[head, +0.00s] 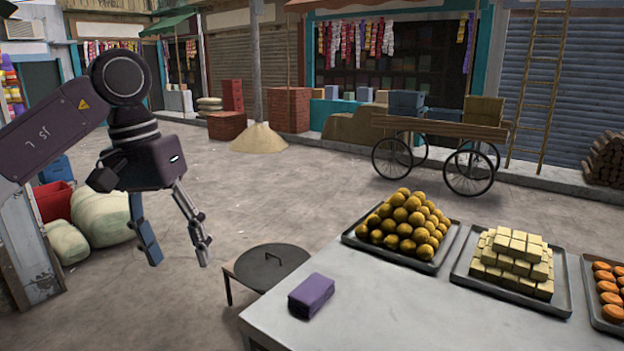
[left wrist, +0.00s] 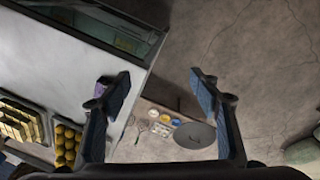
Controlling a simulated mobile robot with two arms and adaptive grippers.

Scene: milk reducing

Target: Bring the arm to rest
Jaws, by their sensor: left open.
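My left gripper (head: 178,250) hangs at the left of the head view, with its fingers pointing down and spread apart. It is open and nothing is between its fingers. It is in the air, left of the low stand with the dark round lid and clear of the grey table (head: 420,310). In the left wrist view the two fingers of the left gripper (left wrist: 160,85) also stand wide apart. My right gripper is in neither view.
A purple block (head: 311,296) lies near the table's left edge. Trays of round yellow sweets (head: 404,226), pale blocks (head: 512,262) and orange pieces (head: 608,287) stand on the table. A dark round lid (head: 271,267) sits on a low stand. Sacks (head: 103,216) lie at left.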

